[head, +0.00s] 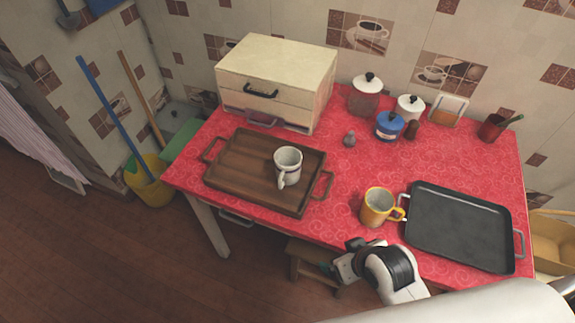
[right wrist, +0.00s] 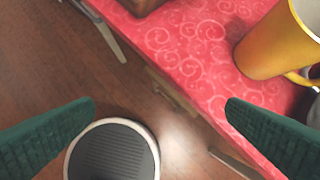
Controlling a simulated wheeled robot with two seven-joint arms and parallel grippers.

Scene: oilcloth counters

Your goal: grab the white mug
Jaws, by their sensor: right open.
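The white mug (head: 288,163) stands upright on the right part of a brown wooden tray (head: 228,172) on the red table. Its handle faces the front of the table. My right gripper (right wrist: 162,105) is open with nothing between its green fingers. In the head view my right arm's wrist shows low at the table's front edge, to the right of and nearer than the white mug, apart from it. The white mug does not show in the right wrist view. My left gripper is not in view.
A yellow mug (head: 377,208) stands near the front edge, close to my right gripper, beside a black tray (head: 460,228). A cream drawer box (head: 290,75) stands behind the wooden tray. A blue jar (head: 389,126) and other jars stand at the back. A stool (head: 308,262) is below.

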